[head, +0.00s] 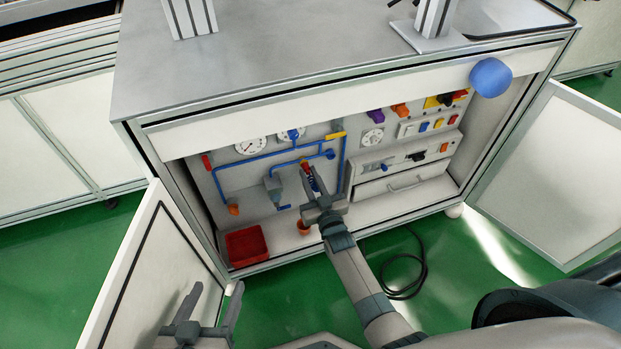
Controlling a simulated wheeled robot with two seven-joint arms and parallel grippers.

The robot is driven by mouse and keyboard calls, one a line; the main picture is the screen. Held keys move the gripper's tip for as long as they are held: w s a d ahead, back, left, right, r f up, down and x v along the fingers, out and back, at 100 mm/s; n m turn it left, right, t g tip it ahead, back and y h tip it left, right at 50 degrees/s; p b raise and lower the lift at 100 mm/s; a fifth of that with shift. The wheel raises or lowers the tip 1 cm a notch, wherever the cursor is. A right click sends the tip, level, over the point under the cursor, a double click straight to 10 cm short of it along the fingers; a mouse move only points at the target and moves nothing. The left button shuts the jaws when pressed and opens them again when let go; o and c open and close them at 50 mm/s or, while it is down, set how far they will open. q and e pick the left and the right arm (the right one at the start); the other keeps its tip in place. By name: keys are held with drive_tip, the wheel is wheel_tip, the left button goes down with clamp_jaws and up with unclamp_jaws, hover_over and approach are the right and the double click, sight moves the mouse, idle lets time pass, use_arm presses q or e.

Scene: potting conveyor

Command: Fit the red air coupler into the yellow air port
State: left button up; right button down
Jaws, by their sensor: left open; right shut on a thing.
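My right gripper (312,184) reaches into the open cabinet and is shut on a small red piece, the red air coupler (305,164), close in front of the pipe panel. A blue coiled part shows between its fingers. A touch of yellow shows beside the red piece; I cannot tell whether this is the yellow air port or whether the two touch, as the gripper covers part of that spot. My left gripper (211,306) is open and empty at the lower left, outside the cabinet near the left door.
The panel (255,180) carries blue pipes, gauges (250,145) and a yellow fitting (336,135). The left door (160,265) and right door (555,175) stand open. A black cable (408,280) lies on the green floor.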

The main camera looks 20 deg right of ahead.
drive_tip(key=shift+w, duration=0.15)
drive_tip(key=c, duration=1.6)
unclamp_jaws()
drive_tip(key=shift+o, duration=0.2)
use_arm(q)
drive_tip(key=s+a+f+g+y+p, duration=0.1)
drive_tip(key=s+a+f+g+p, duration=0.1)
drive_tip(key=s+f+g, duration=0.1)
drive_tip(key=shift+s+a+f+g, duration=0.25)
drive_tip(key=shift+s+f+g, duration=0.05)
drive_tip(key=shift+s+f, duration=0.25)
use_arm(e)
drive_tip(key=s, duration=1.7)
drive_tip(key=shift+s+d, duration=0.25)
use_arm(q)
drive_tip(key=shift+s, duration=0.1)
